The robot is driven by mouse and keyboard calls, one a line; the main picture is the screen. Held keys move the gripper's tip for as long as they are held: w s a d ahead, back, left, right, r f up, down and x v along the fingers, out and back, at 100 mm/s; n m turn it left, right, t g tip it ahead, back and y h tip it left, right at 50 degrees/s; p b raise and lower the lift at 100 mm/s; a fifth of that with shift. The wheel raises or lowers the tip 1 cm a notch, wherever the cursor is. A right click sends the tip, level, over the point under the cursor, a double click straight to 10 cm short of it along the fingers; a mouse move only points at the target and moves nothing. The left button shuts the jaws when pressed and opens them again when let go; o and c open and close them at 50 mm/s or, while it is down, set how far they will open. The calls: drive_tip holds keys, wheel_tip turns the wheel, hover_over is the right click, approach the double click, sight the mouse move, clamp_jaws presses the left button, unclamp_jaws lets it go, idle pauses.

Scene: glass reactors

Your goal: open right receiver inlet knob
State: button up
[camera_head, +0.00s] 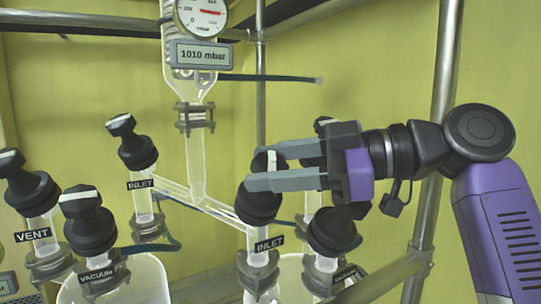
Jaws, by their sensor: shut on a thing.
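The right receiver inlet knob (260,203) is a black cap with a white-marked handle on top, above a glass neck with an INLET label (269,244). My gripper (265,168) reaches in from the right, its two grey fingers level with the top of this knob. The fingers are shut on the knob's handle, with the white mark (271,158) showing between them. The lower finger hides part of the handle and cap.
The left INLET knob (138,150), VENT knob (32,190) and VACUUM knob (88,220) stand to the left. Another black knob (332,230) is close below my gripper. A glass column with a gauge (201,15) hangs above. A metal post (440,90) stands behind my arm.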

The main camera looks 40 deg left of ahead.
drive_tip(key=shift+r+n+g+h+p, duration=0.3)
drive_tip(key=shift+n+g+h+p, duration=0.55)
drive_tip(key=shift+n+p, duration=0.3)
drive_tip(key=shift+f+n+g+h+p, duration=0.2)
drive_tip(key=shift+n+g+h+p, duration=0.15)
drive_tip(key=shift+n+h+p, duration=0.45)
drive_tip(key=shift+f+n, duration=0.1)
drive_tip(key=shift+n, duration=0.15)
drive_tip(key=o, duration=1.4)
drive_tip(key=shift+f+b, duration=0.15)
drive_tip(key=shift+b, duration=0.15)
